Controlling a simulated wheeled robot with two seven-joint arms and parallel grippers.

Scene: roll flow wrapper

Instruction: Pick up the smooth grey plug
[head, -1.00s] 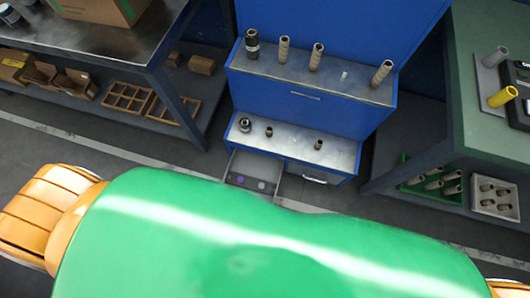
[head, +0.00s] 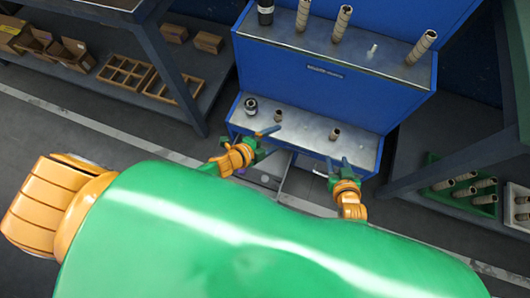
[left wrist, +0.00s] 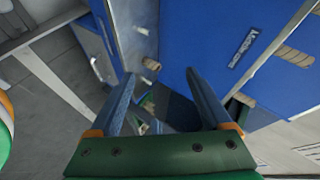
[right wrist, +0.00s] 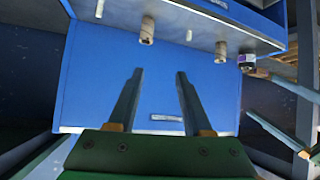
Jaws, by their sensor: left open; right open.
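An open drawer (head: 283,186) juts from the bottom of the blue cabinet, partly hidden behind my arms and body. In it a small pale grey round piece (head: 265,179) shows; it may be the smooth grey plug, but it is too small to be sure. A purple piece (head: 240,170) lies to its left. My left gripper (head: 266,141) is open and empty above the drawer's left side, by the lower ledge. My right gripper (head: 339,164) is open and empty before the ledge's right part.
The lower metal ledge (head: 305,128) holds a dark fitting (head: 251,106) and small brown rolls. The upper ledge (head: 300,45) carries taller brown rolls and a small white peg (head: 372,51). Benches stand left and right, with a green tray (head: 462,196) of rolls on the right.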

